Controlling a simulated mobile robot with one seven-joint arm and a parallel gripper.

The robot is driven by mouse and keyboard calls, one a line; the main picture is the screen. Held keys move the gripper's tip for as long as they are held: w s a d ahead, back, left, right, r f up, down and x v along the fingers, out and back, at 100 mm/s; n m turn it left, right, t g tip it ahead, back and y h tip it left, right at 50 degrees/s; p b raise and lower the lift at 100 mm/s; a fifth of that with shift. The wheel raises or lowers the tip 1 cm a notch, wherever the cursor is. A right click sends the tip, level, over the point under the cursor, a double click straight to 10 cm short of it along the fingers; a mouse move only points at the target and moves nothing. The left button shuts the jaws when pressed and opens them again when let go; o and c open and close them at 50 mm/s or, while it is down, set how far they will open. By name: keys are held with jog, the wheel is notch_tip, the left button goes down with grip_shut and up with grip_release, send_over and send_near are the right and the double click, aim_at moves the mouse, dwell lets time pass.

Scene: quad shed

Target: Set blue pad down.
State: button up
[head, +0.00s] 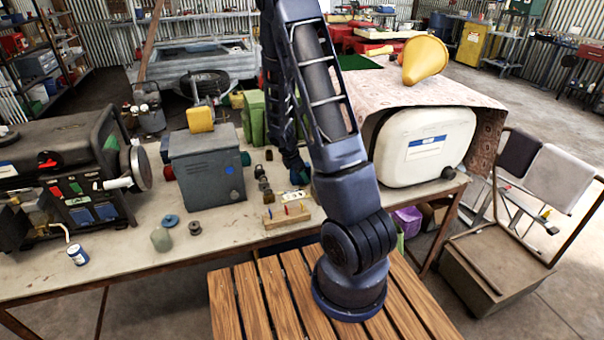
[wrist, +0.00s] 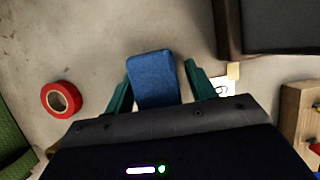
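The blue pad (wrist: 153,78) shows in the wrist view, a rounded block between the two green fingertips of my gripper (wrist: 158,84). The left finger is at or very near the pad's left edge. A narrow gap shows between the pad and the right finger, so my gripper looks open around it. The pad's lower end runs down towards the dark gripper body. Whether the pad rests on the surface below is hard to tell. In the head view my gripper (head: 299,172) hangs low over the workbench (head: 228,226), mostly hidden by my arm; I cannot make out the pad there.
A red tape roll (wrist: 74,97) lies left of the pad, and a wooden block (wrist: 297,110) is at right. On the bench stand a grey box (head: 205,165), a generator (head: 70,170) and a white container (head: 425,145).

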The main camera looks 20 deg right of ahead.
jog(key=v, duration=1.1)
jog(key=shift+a+r, duration=0.15)
jog(key=shift+r, duration=0.2)
jog(key=shift+s+r, duration=0.1)
jog(key=shift+r, duration=0.45)
jog(key=s+r+m+t+y, duration=0.4)
jog(key=s+r+m, duration=1.4)
jog(key=s+r, duration=0.6)
jog(key=shift+s+t, duration=0.3)
jog(key=shift+s, duration=0.65)
